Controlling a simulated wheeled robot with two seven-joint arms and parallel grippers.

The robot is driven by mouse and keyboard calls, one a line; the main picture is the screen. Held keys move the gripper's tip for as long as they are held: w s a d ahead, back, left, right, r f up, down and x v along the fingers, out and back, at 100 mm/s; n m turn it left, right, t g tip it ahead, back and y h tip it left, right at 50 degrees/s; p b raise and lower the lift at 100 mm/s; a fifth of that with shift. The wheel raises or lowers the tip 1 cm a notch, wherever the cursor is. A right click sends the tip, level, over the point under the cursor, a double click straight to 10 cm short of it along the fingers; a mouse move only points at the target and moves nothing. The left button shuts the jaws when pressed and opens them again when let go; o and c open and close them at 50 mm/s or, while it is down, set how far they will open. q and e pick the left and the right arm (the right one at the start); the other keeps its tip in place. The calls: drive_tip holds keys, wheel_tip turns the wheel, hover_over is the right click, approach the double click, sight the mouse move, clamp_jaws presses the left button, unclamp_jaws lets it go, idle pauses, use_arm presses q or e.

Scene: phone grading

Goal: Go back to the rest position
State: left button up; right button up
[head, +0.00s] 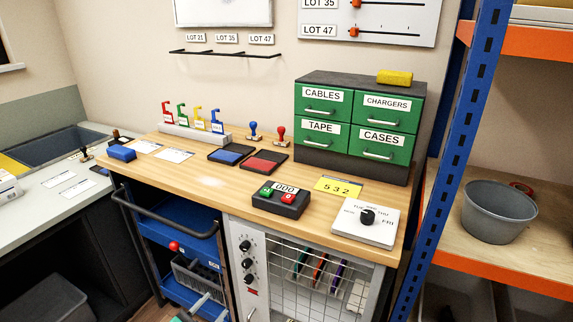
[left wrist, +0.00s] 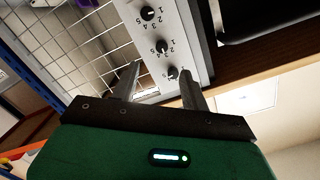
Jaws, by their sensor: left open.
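My left gripper (head: 207,307) shows at the bottom edge of the head view, in front of the workbench and below its top. That panel also shows in the head view (head: 245,262). My right gripper is in neither view.
A blue rack post (head: 440,170) rises at the right.

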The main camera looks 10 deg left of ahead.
use_arm(q)
drive_tip(key=s+d+f+n+g+y+p, duration=0.1)
drive_tip(key=s+f+n+g+y+p, duration=0.45)
drive_tip(key=s+f, duration=1.15)
drive_tip(key=s+d+f+n+g+p, duration=0.1)
drive_tip(key=s+f+n+g+p, duration=0.2)
drive_tip(key=s+f+g, duration=1)
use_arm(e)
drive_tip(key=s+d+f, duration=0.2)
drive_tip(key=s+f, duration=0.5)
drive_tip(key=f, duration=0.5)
use_arm(q)
drive_tip(key=s+a+f+t+p, duration=0.1)
drive_tip(key=s+a+f+p, duration=0.1)
drive_tip(key=s+f, duration=0.3)
drive_tip(key=s+a+f+t+p, duration=0.2)
drive_tip(key=s+f+p, duration=0.2)
drive_tip(key=s, duration=0.6)
drive_tip(key=shift+a+f, duration=0.15)
drive_tip(key=shift+f, duration=0.4)
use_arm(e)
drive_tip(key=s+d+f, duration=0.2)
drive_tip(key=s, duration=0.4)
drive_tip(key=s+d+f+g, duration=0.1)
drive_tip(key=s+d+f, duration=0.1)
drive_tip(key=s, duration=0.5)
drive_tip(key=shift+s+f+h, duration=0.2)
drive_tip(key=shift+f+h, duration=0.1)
